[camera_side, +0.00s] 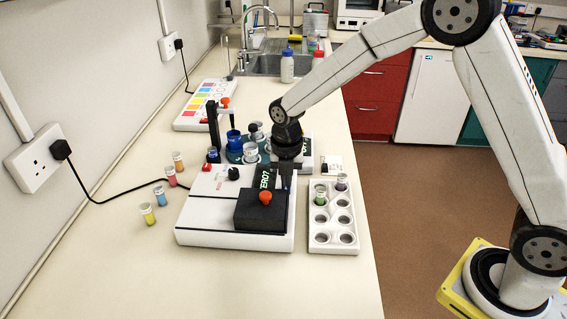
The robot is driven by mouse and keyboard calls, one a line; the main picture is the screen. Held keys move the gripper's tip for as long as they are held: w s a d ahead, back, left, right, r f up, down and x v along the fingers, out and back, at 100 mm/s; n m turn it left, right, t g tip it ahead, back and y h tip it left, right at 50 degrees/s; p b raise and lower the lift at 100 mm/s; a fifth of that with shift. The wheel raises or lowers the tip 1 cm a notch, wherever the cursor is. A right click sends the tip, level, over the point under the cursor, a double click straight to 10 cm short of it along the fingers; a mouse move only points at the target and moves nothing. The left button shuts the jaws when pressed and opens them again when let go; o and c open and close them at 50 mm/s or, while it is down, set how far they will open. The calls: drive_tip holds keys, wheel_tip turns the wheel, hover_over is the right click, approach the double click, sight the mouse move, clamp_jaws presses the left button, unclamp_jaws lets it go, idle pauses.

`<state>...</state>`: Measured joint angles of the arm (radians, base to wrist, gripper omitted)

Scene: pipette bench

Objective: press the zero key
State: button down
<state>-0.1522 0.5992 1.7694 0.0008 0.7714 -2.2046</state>
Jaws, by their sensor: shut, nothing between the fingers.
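A white bench instrument (208,212) stands in the middle of the bench. It has a black block with an orange knob (265,198) on its front right, a black knob (233,173) and a dark display with green characters (266,180). Small markings show on its top, but I cannot read which one is the zero key. My gripper (287,186) points down over the right edge of the instrument, just right of the display, with its fingers shut and empty. It partly hides that edge; I cannot tell whether the fingertips touch anything.
A white rack (333,240) with several wells and two vials stands to the right. Several coloured vials (171,176) stand left of the instrument. A blue-based carousel (235,155) with beakers is behind it. A black cable (110,199) crosses the left. The front bench is clear.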

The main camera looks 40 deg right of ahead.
drive_tip(key=shift+f, duration=0.2)
drive_tip(key=shift+s+f, duration=0.15)
drive_tip(key=shift+f, duration=0.95)
drive_tip(key=shift+r, duration=0.1)
wheel_tip(320, 180, up, 15)
drive_tip(key=shift+w+f, duration=0.2)
drive_tip(key=shift+w, duration=0.1)
drive_tip(key=shift+s+f, duration=0.1)
idle(1.3)
